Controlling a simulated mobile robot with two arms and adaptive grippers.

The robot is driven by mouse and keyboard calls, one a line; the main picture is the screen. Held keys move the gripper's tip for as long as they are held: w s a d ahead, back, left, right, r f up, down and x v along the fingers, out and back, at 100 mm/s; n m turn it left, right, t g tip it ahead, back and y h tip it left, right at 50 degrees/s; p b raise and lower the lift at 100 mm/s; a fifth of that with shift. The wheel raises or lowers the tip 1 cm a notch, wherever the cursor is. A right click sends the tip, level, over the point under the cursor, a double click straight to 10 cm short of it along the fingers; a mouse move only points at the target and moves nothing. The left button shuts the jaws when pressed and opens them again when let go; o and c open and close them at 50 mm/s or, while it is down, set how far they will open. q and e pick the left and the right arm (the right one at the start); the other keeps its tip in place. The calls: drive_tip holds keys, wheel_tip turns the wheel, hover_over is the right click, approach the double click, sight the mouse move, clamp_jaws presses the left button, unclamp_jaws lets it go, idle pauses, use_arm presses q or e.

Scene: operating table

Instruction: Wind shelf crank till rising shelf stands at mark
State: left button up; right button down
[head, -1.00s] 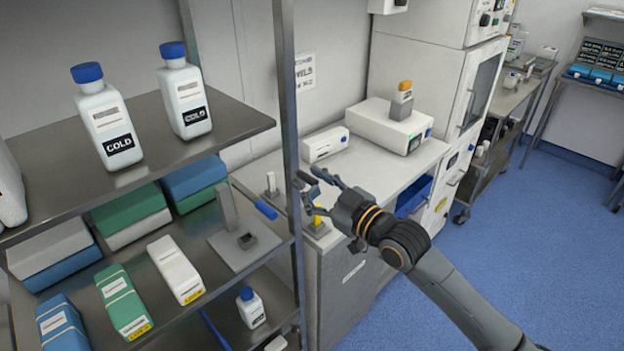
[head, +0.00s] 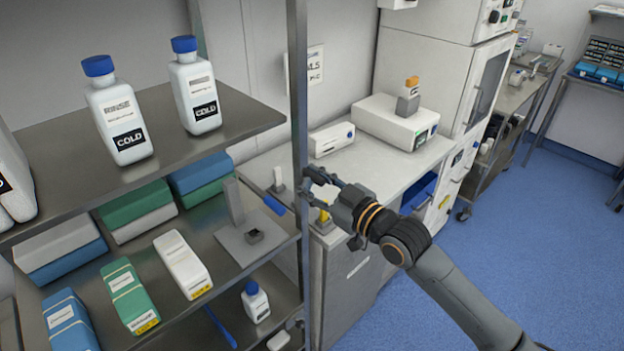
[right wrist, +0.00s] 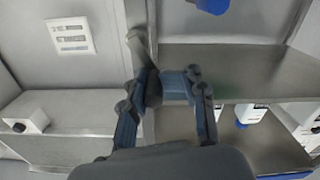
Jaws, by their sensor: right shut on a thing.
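My right gripper (head: 316,184) is at the front post of the metal shelf rack (head: 299,120). In the right wrist view its fingers (right wrist: 168,90) are shut on a dark grey piece, which looks like the crank handle. A grey bar (right wrist: 138,48), perhaps the crank arm, runs from there. The fingers hide much of the crank. The rack has an upper shelf (head: 165,150) and a middle shelf (head: 200,228); I cannot tell which one rises. I cannot make out the mark. My left gripper is not in view.
White bottles with blue caps (head: 118,115) stand on the upper shelf. Boxes (head: 183,264) and a grey bracket plate (head: 243,242) are on the middle shelf. A blue bar (head: 273,205) and a yellow piece (head: 325,218) are near the post. Blue floor (head: 560,250) is clear at right.

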drive_tip(key=m, duration=0.2)
drive_tip(key=w+d+m, duration=0.1)
drive_tip(key=shift+r+m, duration=0.25)
drive_tip(key=shift+m, duration=0.05)
drive_tip(key=m, duration=0.1)
drive_tip(key=w+d+m, duration=0.1)
drive_tip(key=m, duration=0.1)
drive_tip(key=shift+m, duration=0.3)
drive_tip(key=shift+w+d+f+m+b, duration=0.1)
drive_tip(key=shift+w+d+f+m, duration=0.2)
drive_tip(key=shift+m, duration=1)
drive_tip(key=shift+w+d+f+m+b, duration=0.15)
drive_tip(key=shift+w+d+m, duration=0.2)
drive_tip(key=shift+m, duration=0.95)
drive_tip(key=shift+w+d+f+m+b, duration=0.1)
drive_tip(key=shift+w+d+m, duration=0.2)
drive_tip(key=shift+m, duration=1)
drive_tip(key=shift+w, duration=0.1)
drive_tip(key=c, duration=1.3)
unclamp_jaws()
drive_tip(key=shift+d, duration=0.1)
drive_tip(key=v, duration=1.2)
